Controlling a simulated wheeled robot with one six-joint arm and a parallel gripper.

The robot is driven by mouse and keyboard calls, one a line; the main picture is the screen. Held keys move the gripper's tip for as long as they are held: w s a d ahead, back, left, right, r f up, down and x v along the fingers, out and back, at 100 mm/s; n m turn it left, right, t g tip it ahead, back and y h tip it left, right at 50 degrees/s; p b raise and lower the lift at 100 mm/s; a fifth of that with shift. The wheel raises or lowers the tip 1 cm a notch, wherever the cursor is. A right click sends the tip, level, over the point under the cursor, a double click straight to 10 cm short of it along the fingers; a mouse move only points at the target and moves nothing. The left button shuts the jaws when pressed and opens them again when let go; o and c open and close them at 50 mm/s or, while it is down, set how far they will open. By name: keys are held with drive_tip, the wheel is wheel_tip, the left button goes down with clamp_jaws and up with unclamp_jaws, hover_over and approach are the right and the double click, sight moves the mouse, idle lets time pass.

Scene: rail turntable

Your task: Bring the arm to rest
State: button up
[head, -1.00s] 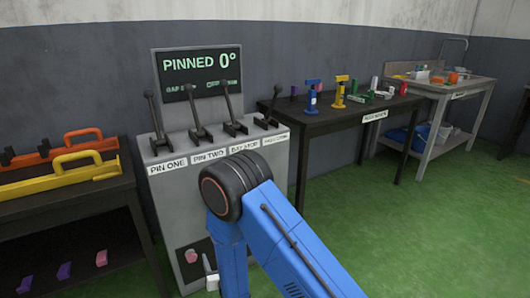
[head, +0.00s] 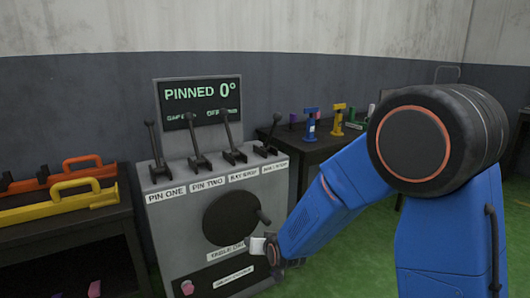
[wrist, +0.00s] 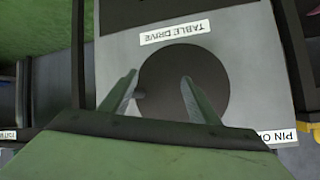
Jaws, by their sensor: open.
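My gripper (wrist: 160,79) is open and empty, with its two fingers spread in front of a round black disc (wrist: 184,84) beside the label TABLE DRIVE. In the head view, the end of my blue arm (head: 258,246) is at the lower right of that disc (head: 230,218), on the front of the grey control cabinet (head: 170,225). The fingers are small there, and I cannot tell whether they touch the cabinet. The large black arm joint fills the right foreground.
Several upright levers (head: 198,150) stand on the cabinet top below a screen (head: 199,103) reading PINNED 0°. A dark bench (head: 65,240) with yellow and orange handled tools stands left. A dark table (head: 325,148) is right, partly hidden by my arm. Green floor lies beyond.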

drive_tip(key=s+d+r+g+h, duration=0.1)
drive_tip(key=s+d+r+g, duration=0.1)
drive_tip(key=s+d+r, duration=0.65)
drive_tip(key=s+d+r+g+h, duration=0.1)
drive_tip(key=s+d+r, duration=0.4)
drive_tip(key=d, duration=0.6)
drive_tip(key=s+d+g, duration=0.1)
drive_tip(key=s+d, duration=0.3)
drive_tip(key=s, duration=0.4)
drive_tip(key=s+d+r+m+g+h, duration=0.1)
drive_tip(key=s+d, duration=0.3)
drive_tip(key=s, duration=0.4)
drive_tip(key=s+d+g+h, duration=0.1)
drive_tip(key=s+d, duration=0.2)
drive_tip(key=s, duration=0.5)
drive_tip(key=shift+s+d+r, duration=0.35)
drive_tip(key=shift+d+r, duration=0.05)
